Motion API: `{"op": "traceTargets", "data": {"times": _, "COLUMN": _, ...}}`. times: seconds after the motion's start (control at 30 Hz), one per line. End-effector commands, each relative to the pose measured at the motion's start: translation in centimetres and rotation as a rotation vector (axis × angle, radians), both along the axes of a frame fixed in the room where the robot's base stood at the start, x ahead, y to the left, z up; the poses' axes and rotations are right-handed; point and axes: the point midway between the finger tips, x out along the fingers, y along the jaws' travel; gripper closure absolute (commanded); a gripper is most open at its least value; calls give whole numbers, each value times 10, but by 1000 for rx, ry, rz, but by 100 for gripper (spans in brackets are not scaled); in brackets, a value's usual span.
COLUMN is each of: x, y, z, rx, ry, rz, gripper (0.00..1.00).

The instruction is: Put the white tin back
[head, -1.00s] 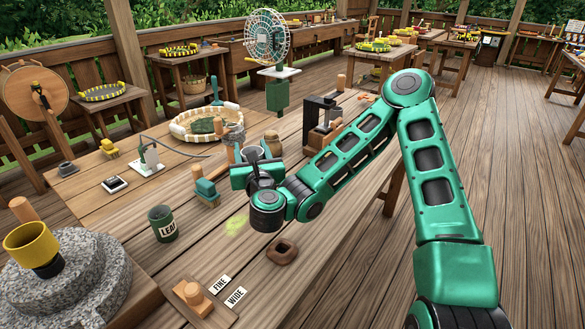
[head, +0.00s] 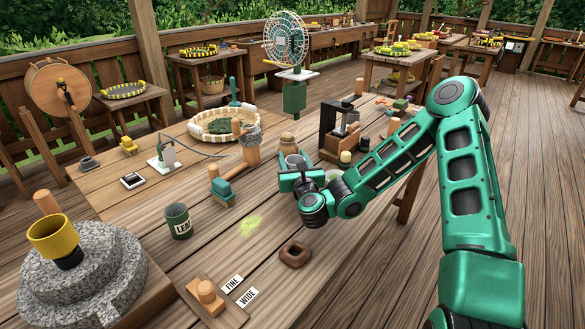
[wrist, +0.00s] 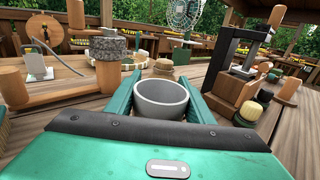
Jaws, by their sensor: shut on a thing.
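The white tin (wrist: 162,100) is a pale grey-white, round, open-topped cup that sits upright between the two green fingers of my gripper (wrist: 162,88). Its inside looks empty in the wrist view. In the head view the tin's rim (head: 293,160) shows just beyond my gripper (head: 302,178), which hides most of it. My gripper is shut on the tin over the right part of the workbench. I cannot tell whether the tin's base touches the bench.
A jar (head: 289,141) stands just behind the tin. A dark press (head: 338,130) is to the right. A brush (head: 222,191), a green LEAF tin (head: 178,220), a brown ring (head: 295,254) and a stone mill (head: 85,275) stand left and in front.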

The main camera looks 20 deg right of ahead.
Motion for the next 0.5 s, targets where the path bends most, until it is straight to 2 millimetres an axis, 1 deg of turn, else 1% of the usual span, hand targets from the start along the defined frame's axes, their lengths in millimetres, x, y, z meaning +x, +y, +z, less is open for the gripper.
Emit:
{"op": "traceTargets", "data": {"times": 0.23, "x": 0, "y": 1, "z": -26, "rx": -2, "ry": -1, "rz": 1, "gripper": 79}}
{"op": "traceTargets", "data": {"times": 0.33, "x": 0, "y": 0, "z": -31, "rx": -1, "ry": -2, "rz": 0, "gripper": 79}}
{"op": "traceTargets", "data": {"times": 0.5, "x": 0, "y": 0, "z": -32, "rx": 0, "ry": -2, "rz": -1, "gripper": 79}}
